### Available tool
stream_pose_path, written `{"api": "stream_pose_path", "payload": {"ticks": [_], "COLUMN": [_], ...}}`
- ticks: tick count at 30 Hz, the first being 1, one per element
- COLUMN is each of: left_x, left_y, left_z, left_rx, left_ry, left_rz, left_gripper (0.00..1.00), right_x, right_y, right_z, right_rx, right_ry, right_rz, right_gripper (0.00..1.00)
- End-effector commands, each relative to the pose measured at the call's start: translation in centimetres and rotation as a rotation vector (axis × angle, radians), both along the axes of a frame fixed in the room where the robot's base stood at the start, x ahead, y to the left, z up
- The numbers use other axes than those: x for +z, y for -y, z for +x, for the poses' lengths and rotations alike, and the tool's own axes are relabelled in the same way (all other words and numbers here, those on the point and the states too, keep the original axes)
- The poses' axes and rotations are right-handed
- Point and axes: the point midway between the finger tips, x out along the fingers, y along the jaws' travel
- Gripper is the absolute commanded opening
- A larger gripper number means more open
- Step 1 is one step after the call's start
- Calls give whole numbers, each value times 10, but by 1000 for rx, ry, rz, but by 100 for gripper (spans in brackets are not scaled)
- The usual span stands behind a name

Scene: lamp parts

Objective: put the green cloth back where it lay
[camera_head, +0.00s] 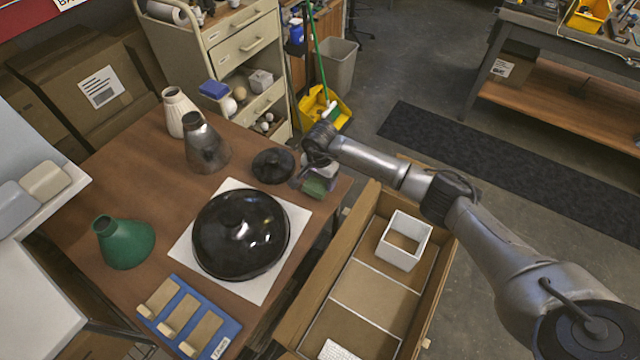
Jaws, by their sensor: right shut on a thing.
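The green cloth (315,187) is a small bunched piece at the right edge of the brown table (95,180), beside the small black round part. My right gripper (318,176) comes in from the right and is shut on the cloth, hiding part of it. Whether the cloth touches the table top is hard to tell. My left gripper is not in view.
A large black dome (240,235) sits on a white mat (188,248). Around it stand the small black part (272,166), a metal shade (206,150), a white shade (180,108) and a green shade (124,245). An open divided box (325,285) lies right of the table.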

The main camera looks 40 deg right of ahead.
Motion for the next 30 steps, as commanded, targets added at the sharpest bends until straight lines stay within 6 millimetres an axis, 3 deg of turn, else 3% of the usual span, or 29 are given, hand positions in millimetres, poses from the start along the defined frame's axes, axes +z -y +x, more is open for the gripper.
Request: {"api": "stream_pose_path", "payload": {"ticks": [5, 18, 19, 26, 30], "left_x": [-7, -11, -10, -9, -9], "left_y": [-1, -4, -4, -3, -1], "left_z": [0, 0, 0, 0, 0], "left_rx": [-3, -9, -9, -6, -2], "left_ry": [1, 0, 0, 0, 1], "left_rz": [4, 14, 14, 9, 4], "left_gripper": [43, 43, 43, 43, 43], "right_x": [-24, -30, -28, -28, -28], "right_y": [0, 0, 0, 0, 0], "right_z": [0, 0, 0, 0, -1], "right_rx": [-1, 0, 0, 0, 0], "right_ry": [-2, 0, 0, 0, -1], "right_rz": [2, 0, 0, 1, 1], "right_gripper": [55, 55, 76, 98, 99]}}
